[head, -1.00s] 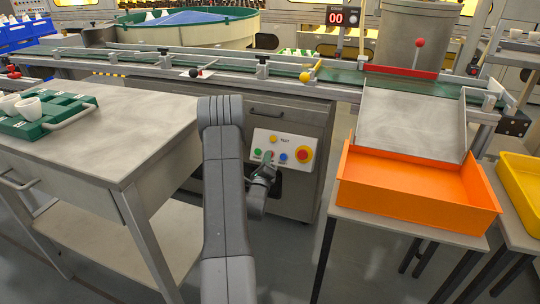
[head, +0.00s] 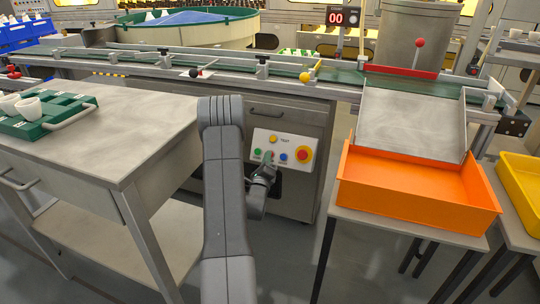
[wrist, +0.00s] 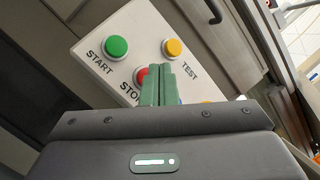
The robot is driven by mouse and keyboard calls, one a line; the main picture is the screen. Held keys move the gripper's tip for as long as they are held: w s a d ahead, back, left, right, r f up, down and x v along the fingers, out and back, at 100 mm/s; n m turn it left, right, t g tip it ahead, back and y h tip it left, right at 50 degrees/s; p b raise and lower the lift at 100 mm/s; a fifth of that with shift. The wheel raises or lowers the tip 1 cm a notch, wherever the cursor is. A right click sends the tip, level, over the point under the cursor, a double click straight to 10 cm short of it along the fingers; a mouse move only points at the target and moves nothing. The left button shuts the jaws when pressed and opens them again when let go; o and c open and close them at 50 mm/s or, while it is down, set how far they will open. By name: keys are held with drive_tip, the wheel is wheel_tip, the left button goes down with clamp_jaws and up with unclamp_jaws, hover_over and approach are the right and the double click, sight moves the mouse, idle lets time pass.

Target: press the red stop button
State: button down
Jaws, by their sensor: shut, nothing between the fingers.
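The red stop button (wrist: 141,75) is on a pale control panel (wrist: 138,22), above its "STOP" label in the wrist view and partly covered by my fingers. My gripper (wrist: 160,70) is shut and empty. Its green fingertips are in front of the right side of the red button; I cannot tell whether they touch it. In the head view my gripper (head: 268,160) is at the panel (head: 283,138), hiding the stop button's area. A green START button (wrist: 116,47) and a yellow TEST button (wrist: 173,48) are close by.
The panel also bears a blue button (head: 283,157) and a large red knob on a yellow base (head: 303,154). A steel table (head: 110,150) stands to the left. An orange bin (head: 415,205) stands to the right. A conveyor (head: 230,70) runs above the panel.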

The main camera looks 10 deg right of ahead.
drive_tip(key=shift+w+f, duration=0.1)
drive_tip(key=shift+w+d+f, duration=0.1)
drive_tip(key=shift+w+d, duration=0.1)
drive_tip(key=shift+w+d+f, duration=0.15)
drive_tip(key=shift+w+f, duration=0.05)
drive_tip(key=shift+w, duration=0.05)
idle(0.7)
drive_tip(key=shift+s, duration=0.1)
drive_tip(key=shift+s+a+r, duration=0.35)
drive_tip(key=shift+s+r, duration=0.05)
drive_tip(key=shift+s, duration=0.1)
drive_tip(key=shift+a, duration=0.1)
drive_tip(key=shift+s+a+r, duration=0.6)
drive_tip(key=shift+s+r, duration=0.05)
drive_tip(key=shift+s, duration=0.25)
drive_tip(key=shift+s+a+r, duration=0.55)
drive_tip(key=shift+s+r, duration=0.05)
drive_tip(key=shift+s, duration=0.3)
drive_tip(key=shift+s+a+r, duration=0.45)
drive_tip(key=shift+s+r, duration=0.05)
drive_tip(key=shift+s, duration=0.2)
drive_tip(key=shift+s+a+r, duration=0.45)
drive_tip(key=shift+s, duration=0.2)
